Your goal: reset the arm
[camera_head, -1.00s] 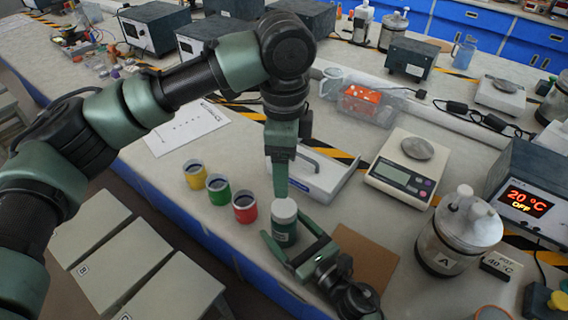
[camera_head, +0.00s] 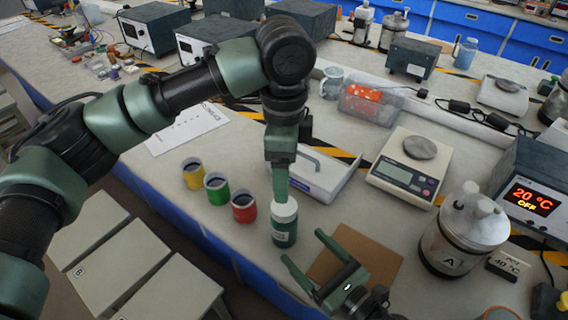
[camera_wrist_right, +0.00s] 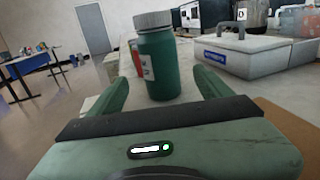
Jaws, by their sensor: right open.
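A green bottle with a white-grey lid (camera_head: 285,226) stands upright on the bench near its front edge. My right gripper (camera_head: 304,248) is open and empty, its fingertips just short of the bottle on the lower right side. In the right wrist view the bottle (camera_wrist_right: 158,62) stands beyond and between the spread fingers (camera_wrist_right: 160,90). My left gripper (camera_head: 281,185) points down, its tip overlapping the bottle's lid in the head view; I cannot tell if they touch. It shows edge-on, so its opening is hidden.
Yellow (camera_head: 194,173), green (camera_head: 217,188) and red (camera_head: 243,206) cups stand left of the bottle. A brown board (camera_head: 375,250) lies under my right gripper.

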